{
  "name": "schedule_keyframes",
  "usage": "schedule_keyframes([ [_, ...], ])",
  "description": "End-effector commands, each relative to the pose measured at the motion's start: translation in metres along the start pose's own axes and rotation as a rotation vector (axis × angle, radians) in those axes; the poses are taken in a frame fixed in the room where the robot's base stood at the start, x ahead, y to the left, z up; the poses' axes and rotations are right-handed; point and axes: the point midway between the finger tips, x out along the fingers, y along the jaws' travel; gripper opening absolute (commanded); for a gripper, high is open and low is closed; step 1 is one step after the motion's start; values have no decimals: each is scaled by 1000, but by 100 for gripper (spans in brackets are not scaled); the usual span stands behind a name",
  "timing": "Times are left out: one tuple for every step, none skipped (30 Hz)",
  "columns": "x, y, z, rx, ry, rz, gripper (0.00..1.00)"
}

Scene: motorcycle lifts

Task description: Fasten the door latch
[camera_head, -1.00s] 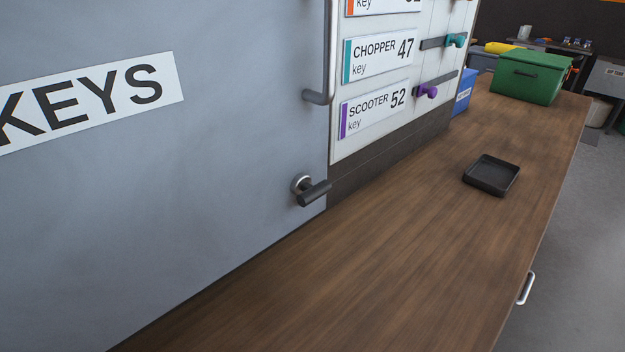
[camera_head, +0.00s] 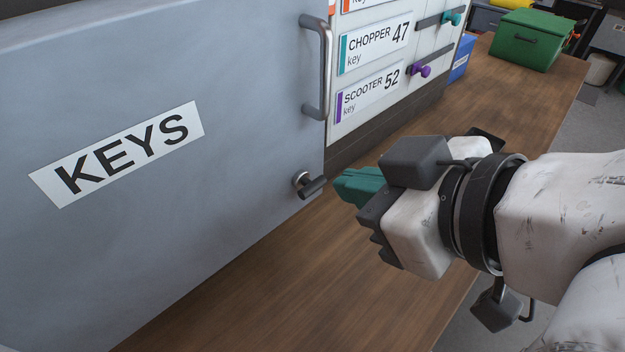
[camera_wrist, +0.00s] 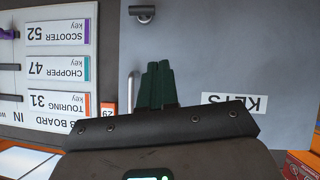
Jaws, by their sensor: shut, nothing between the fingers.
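The door latch (camera_head: 309,185) is a short dark lever on a round metal base, low at the right edge of the grey KEYS door (camera_head: 240,120). In the wrist view the latch (camera_wrist: 143,13) shows at the top, with the picture upside down. My gripper (camera_head: 345,186) has teal fingers and is shut with nothing between them. In the head view its tips are just right of the latch, apart from it. In the wrist view the fingers (camera_wrist: 153,75) point up toward the latch, with a gap between. The door's bar handle (camera_head: 325,65) is above the latch.
A key board (camera_head: 385,70) with labels and coloured key heads is right of the door. The wooden worktop (camera_head: 240,310) runs below. A black tray (camera_head: 488,140) is mostly hidden behind my gripper. A blue bin (camera_head: 461,58) and green box (camera_head: 530,38) stand farther back.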

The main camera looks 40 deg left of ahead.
Motion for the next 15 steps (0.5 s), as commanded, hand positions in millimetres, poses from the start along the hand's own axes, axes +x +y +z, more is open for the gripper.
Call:
schedule_keyframes([
  [0, 0, 0, -2, 0, -1, 0],
  [0, 0, 0, -1, 0, -1, 0],
  [0, 0, 0, -1, 0, 0, 0],
  [0, 0, 0, 0, 0, 0, 0],
  [0, 0, 0, 0, 0, 0, 0],
  [0, 0, 1, 0, 0, 0, 0],
  [0, 0, 1, 1, 0, 0, 0],
  [0, 0, 1, 1, 0, 0, 0],
  [1, 0, 1, 1, 0, 0, 0],
  [2, 0, 1, 1, 0, 0, 0],
  [4, 0, 1, 1, 0, -1, 0],
  [6, 0, 1, 1, 1, -1, 0],
  [9, -1, 1, 1, 1, -1, 0],
  [12, -1, 1, 1, 1, -2, 0],
  [17, -1, 2, 2, 1, -4, 0],
])
